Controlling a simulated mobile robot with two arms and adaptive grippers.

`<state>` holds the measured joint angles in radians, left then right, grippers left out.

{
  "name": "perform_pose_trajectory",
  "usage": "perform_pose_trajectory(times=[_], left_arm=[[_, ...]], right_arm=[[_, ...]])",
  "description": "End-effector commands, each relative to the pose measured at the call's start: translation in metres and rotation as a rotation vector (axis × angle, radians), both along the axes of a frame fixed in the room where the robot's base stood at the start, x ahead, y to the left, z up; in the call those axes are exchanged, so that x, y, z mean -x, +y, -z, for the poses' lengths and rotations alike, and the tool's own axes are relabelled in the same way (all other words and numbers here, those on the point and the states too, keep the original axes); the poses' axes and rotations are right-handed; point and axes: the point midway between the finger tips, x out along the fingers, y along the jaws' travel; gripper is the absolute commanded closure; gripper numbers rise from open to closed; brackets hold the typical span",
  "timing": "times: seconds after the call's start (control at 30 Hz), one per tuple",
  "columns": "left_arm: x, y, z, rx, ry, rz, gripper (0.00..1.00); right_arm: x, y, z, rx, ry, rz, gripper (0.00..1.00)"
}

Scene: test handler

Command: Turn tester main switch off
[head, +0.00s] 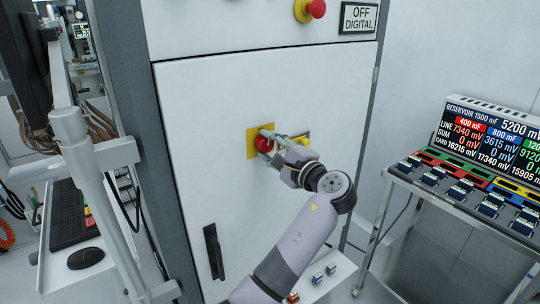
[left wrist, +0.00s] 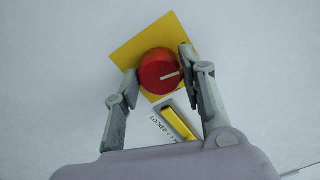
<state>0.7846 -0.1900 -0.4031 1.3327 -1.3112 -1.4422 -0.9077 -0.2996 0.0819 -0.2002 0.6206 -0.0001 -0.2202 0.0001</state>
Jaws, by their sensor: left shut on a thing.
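The main switch is a round red knob (left wrist: 158,72) with a white mark, on a square yellow plate (left wrist: 128,50) on the white cabinet door. It also shows in the head view as a red knob (head: 263,145), partly hidden by my fingers. My left gripper (left wrist: 159,64) is shut on the knob, one finger on each side. In the head view my left gripper (head: 268,143) reaches the plate from the lower right. In the wrist view the knob's white mark points right and slightly up. My right gripper is in neither view.
A yellow bar (left wrist: 179,122) on a label reading "LOCKED" sits close to the knob. Above are a red button (head: 316,9) and an "OFF DIGITAL" sign (head: 358,17). A black door handle (head: 213,251) is lower left. A cart with a display (head: 490,135) stands right.

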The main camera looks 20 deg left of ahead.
Motion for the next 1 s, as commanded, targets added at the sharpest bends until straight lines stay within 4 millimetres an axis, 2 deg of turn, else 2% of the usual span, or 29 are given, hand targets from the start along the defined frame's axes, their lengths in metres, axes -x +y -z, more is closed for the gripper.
perform_pose_trajectory(times=[0.03, 0.3, 0.97, 1.0], left_arm=[[0.0, 0.0, 0.003, 0.02, -0.026, 0.0, 0.9], [0.0, 0.0, 0.002, 0.101, -0.128, 0.001, 0.9], [0.0, 0.0, 0.001, 0.135, -0.17, -0.001, 0.9], [0.0, 0.0, 0.001, 0.135, -0.17, -0.001, 0.6]], right_arm=[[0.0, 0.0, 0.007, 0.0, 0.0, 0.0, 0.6], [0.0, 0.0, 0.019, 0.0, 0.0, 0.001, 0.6], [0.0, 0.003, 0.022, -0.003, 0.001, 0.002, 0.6], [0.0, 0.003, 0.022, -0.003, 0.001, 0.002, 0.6]])
